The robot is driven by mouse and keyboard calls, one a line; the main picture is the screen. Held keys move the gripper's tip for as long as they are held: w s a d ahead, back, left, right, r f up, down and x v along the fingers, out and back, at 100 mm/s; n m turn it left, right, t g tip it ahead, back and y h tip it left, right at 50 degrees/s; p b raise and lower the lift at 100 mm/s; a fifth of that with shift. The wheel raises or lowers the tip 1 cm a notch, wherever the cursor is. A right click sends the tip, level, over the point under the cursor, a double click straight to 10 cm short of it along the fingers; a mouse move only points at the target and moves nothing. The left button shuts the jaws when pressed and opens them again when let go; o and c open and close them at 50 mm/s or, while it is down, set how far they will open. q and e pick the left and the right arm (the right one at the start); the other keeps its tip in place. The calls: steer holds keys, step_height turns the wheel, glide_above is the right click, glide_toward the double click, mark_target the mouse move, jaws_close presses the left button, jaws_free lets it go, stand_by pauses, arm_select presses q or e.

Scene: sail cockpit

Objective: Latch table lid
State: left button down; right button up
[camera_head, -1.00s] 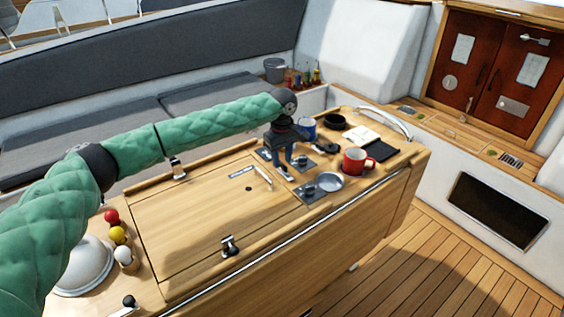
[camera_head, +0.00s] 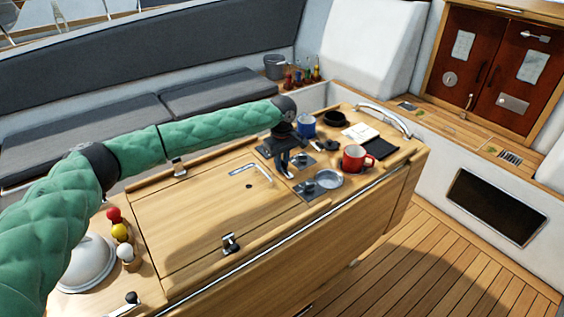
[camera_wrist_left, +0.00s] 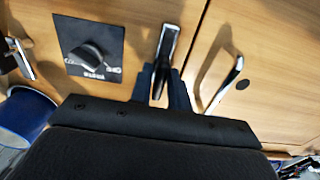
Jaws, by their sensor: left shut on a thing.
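The table lid (camera_head: 200,215) lies flat and closed on the wooden table, with a pale bar handle (camera_head: 263,173) near its right edge. The handle also shows in the left wrist view (camera_wrist_left: 222,88). My left gripper (camera_head: 284,168) is low at the right side of the lid. In the left wrist view its dark fingers (camera_wrist_left: 160,78) are shut around a black-and-silver latch lever (camera_wrist_left: 170,42) beside the lid seam. My right gripper is not in view.
Beside the gripper are knob plates (camera_head: 310,188), a blue mug (camera_head: 306,125), a red mug (camera_head: 355,158) and a metal dish (camera_head: 328,180). Coloured eggs in cups (camera_head: 121,231) and a white dome (camera_head: 87,265) stand at the left. The lid surface is clear.

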arm_select(q)
steer(key=shift+m+p, duration=0.35)
steer(key=shift+m, duration=0.15)
steer(key=m+p, duration=0.3)
steer(key=m, duration=0.3)
steer(key=shift+m, duration=0.3)
steer(key=m+p, duration=0.1)
steer(key=m, duration=0.2)
steer(key=shift+m, duration=0.3)
steer(key=m+p, duration=0.1)
steer(key=m, duration=0.4)
steer(key=shift+m, duration=0.7)
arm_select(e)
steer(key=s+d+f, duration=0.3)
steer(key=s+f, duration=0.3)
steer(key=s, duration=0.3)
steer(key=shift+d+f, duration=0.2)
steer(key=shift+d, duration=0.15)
arm_select(q)
steer(key=shift+m, duration=0.3)
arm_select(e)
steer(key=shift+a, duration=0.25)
arm_select(q)
steer(key=shift+r, duration=0.1)
